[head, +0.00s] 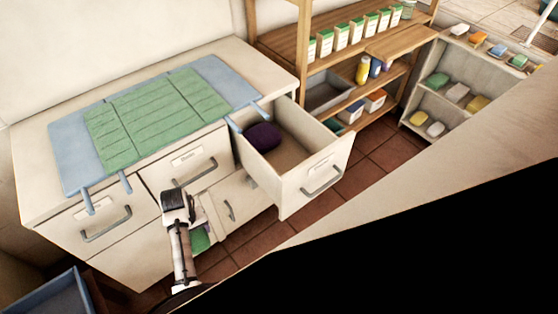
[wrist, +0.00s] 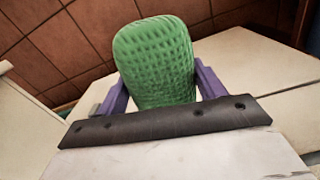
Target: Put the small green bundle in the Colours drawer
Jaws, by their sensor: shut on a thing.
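The small green bundle (wrist: 155,60) has a knitted-looking surface and sits between the two purple fingers of my gripper (wrist: 160,88) in the wrist view. My gripper is shut on it. In the head view a green patch (head: 200,240), which looks like the bundle, shows low beside my arm, in front of the cabinet and left of the open drawer. My fingers are hard to make out there. The open drawer (head: 312,178) is pulled out at the cabinet's right and holds a dark purple bundle (head: 262,137) towards its back. Its label is too small to read.
Closed drawers (head: 187,163) with handles lie left of the open one. A green mat (head: 150,115) and blue cloth (head: 70,150) cover the cabinet top. Wooden shelves (head: 345,55) and a pale shelf unit (head: 455,95) stand at the right. A blue tray (head: 50,295) is at lower left.

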